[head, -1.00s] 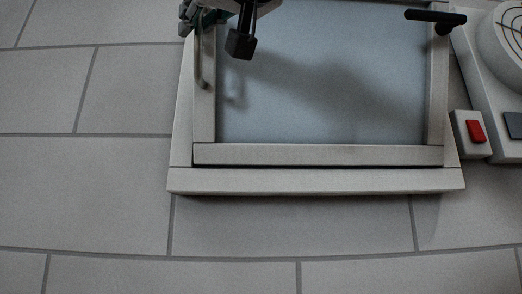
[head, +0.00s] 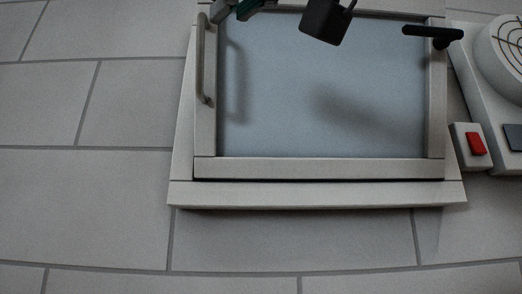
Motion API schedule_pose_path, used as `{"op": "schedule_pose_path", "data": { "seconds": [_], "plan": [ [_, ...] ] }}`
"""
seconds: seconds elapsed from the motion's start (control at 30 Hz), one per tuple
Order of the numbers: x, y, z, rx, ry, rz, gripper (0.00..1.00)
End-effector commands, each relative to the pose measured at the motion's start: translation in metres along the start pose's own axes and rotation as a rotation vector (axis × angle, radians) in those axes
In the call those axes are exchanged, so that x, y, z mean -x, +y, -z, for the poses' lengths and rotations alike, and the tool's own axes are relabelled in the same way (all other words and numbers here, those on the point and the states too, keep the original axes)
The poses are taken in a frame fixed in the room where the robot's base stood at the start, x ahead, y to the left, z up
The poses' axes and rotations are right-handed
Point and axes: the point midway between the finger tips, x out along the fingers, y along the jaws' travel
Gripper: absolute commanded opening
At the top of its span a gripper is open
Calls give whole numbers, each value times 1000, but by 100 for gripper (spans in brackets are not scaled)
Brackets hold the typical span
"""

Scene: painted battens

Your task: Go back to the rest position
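My gripper (head: 284,16) is at the top edge of the head view, in front of the upper part of a framed pane (head: 300,100). One dark blocky finger and one greenish-dark finger show with a gap between them, and nothing is seen held. The rest of my gripper and my arm are cut off by the top edge. A grey bar handle (head: 201,60) stands on the left side of the frame, left of my gripper and apart from it. A black lever handle (head: 433,33) sticks out at the right side of the frame.
A pale sill or outer border (head: 315,192) runs below the pane. At right are a box with a red rocker switch (head: 475,143) and a round grille (head: 505,45). The grey panelled wall (head: 90,210) at left and below is clear.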

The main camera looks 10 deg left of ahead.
Motion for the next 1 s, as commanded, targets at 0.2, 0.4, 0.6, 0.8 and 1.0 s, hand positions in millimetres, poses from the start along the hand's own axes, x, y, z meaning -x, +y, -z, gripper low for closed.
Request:
{"op": "schedule_pose_path", "data": {
  "seconds": [0.2, 0.4, 0.6, 0.8, 1.0],
  "plan": [
    [11, 0, 0, 0, 0, 0, 18],
    [11, 0, 0, 0, 0, 0, 18],
    [11, 0, 0, 0, 0, 0, 18],
    [9, 3, -8, 2, -23, -10, 18],
    [10, 35, -90, 3, -252, -110, 18]
  ]
}}
